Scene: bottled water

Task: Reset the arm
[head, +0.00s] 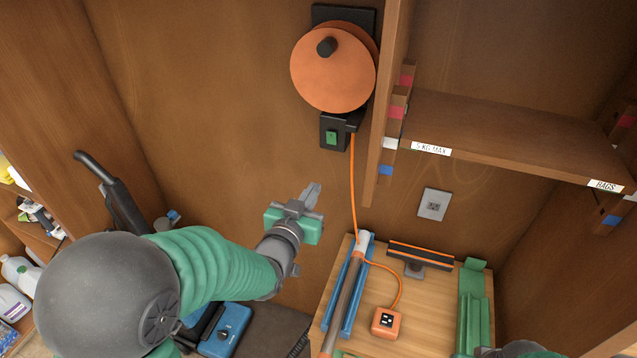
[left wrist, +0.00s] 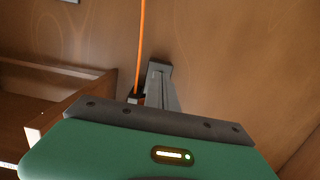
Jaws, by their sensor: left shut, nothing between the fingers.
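My left gripper (head: 312,192) is shut and empty, held in front of the brown wooden back wall (head: 220,100). Its grey fingers point up and away, to the left of the hanging orange cord (head: 352,180). In the left wrist view the closed fingers (left wrist: 160,80) show beyond the green gripper body, with the orange cord (left wrist: 140,50) passing near them. My left arm with its green sleeve reaches in from the lower left. Only a small green and grey part of my right arm shows at the bottom right edge; its fingers are out of view.
An orange reel (head: 335,75) hangs on the wall above a green-buttoned box (head: 332,137). Shelving (head: 500,135) stands right; white jugs (head: 12,305) stand far left.

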